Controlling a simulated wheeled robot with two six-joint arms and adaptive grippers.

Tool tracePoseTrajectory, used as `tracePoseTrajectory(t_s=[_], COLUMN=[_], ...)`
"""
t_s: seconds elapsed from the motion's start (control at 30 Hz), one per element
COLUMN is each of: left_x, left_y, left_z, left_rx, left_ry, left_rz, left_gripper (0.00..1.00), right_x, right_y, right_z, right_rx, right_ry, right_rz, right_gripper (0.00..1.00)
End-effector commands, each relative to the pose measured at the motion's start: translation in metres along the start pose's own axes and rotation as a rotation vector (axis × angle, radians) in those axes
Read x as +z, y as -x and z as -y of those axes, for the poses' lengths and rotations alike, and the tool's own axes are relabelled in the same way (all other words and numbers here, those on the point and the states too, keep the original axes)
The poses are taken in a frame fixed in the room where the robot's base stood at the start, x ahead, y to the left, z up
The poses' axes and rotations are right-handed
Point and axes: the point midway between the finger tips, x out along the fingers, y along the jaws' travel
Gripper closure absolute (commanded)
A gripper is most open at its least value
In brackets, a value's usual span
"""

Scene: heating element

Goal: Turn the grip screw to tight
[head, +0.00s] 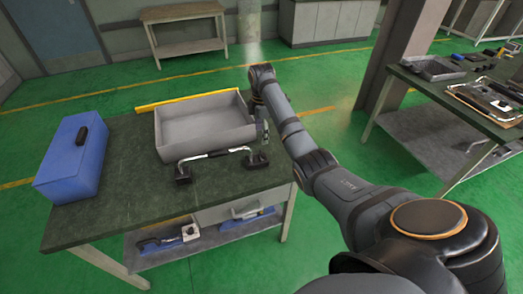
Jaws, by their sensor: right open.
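A silver bar with black grips and black end pieces (215,154) lies on the dark green worktop in front of the grey tray. I cannot make out a grip screw on it at this size. My right arm reaches in from the lower right, and its gripper (264,132) points down at the tray's right side, close to the bar's right end piece. The gripper is open; its fingers are small and I cannot tell whether they touch anything. My left gripper is not in view.
The worktop (110,215) also holds the grey tray (205,143), a blue box (72,165) with a black item on top, and a yellow strip (188,100) behind the tray. A second table (440,110) with parts stands right. The worktop's front left is clear.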

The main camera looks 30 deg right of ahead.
Motion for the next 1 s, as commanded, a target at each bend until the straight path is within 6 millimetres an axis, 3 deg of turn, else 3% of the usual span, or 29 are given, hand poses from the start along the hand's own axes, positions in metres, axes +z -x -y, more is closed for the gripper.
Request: tracePoseTrajectory(t_s=[0.3, 0.5, 0.83, 1.0], left_x=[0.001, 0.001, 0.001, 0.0], left_y=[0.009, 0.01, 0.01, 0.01], left_z=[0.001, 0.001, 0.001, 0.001], left_rx=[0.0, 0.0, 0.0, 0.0], left_ry=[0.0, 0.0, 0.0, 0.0], left_rz=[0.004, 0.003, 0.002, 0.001], left_gripper=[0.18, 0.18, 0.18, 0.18], right_x=[0.0, 0.0, 0.0, 0.0], right_y=[-0.065, -0.092, -0.098, -0.097], right_z=[0.002, 0.001, 0.001, 0.001], right_rx=[-0.005, -0.002, 0.0, 0.0], right_ry=[-0.002, -0.002, -0.002, -0.002], right_rz=[0.002, 0.001, 0.001, 0.001], right_gripper=[0.36, 0.36, 0.36, 0.58])
